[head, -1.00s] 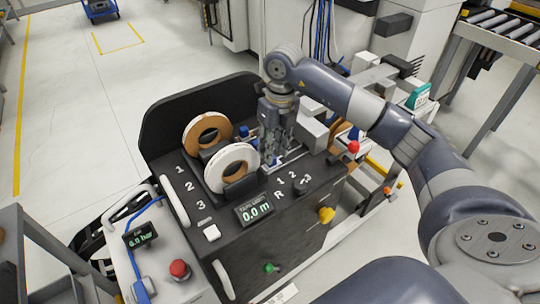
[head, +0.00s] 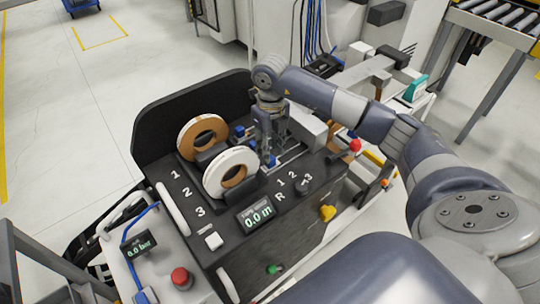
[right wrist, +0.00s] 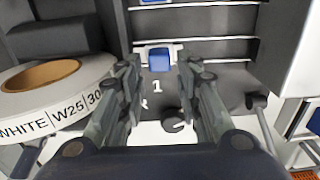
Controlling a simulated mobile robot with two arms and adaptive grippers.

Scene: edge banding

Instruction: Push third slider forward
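Blue sliders sit on metal rails on the dark panel of the edge banding machine (head: 225,275). A blue slider (head: 239,131) shows behind the white tape roll in the head view, with another (head: 251,144) closer to me. A blue slider block (right wrist: 159,58) lies ahead, between my right fingertips, in the right wrist view. I cannot tell its number for sure. My right gripper (right wrist: 160,70) is open and empty, pointing down at the rails; it also shows in the head view (head: 268,155), where it partly hides the rails. My left gripper is not in view.
A brown tape roll (head: 203,137) and a white tape roll (head: 231,172) stand left of my right gripper. A dark knob (head: 302,187), a display reading 0.0 m (head: 255,214) and a red-topped lever (head: 354,146) are nearby. A grey block (head: 307,125) stands to the right.

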